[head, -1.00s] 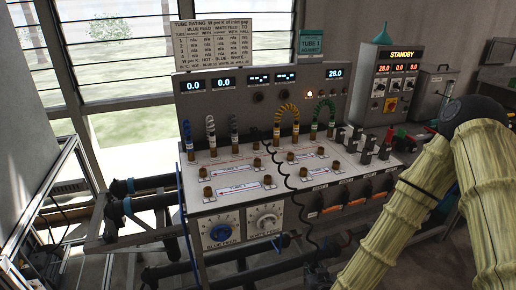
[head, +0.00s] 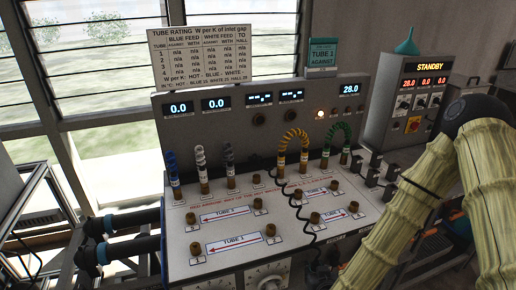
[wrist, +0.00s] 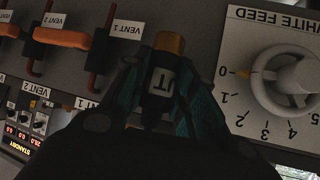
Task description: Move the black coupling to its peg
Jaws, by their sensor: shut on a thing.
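In the wrist view a black coupling (wrist: 156,104) with a brass end (wrist: 169,43) and a white label reading like a T sits between the dark teal fingers of my gripper (wrist: 162,76), which is shut on it. The gripper is in front of the bench's front panel, beside the WHITE FEED dial (wrist: 292,82). In the head view my gripper (head: 319,271) is small and dark below the panel's front edge, and the coupling is not clear there. Several black fittings (head: 371,168) stand at the right of the sloping panel (head: 285,225). Which peg belongs to the coupling cannot be told.
Brass stubs (head: 315,218) dot the panel. Blue, white, yellow (head: 296,137) and green (head: 339,130) hoses stand at its back. A black coiled cord (head: 300,215) crosses it to the front. Orange vent levers (wrist: 62,38) project from the front panel.

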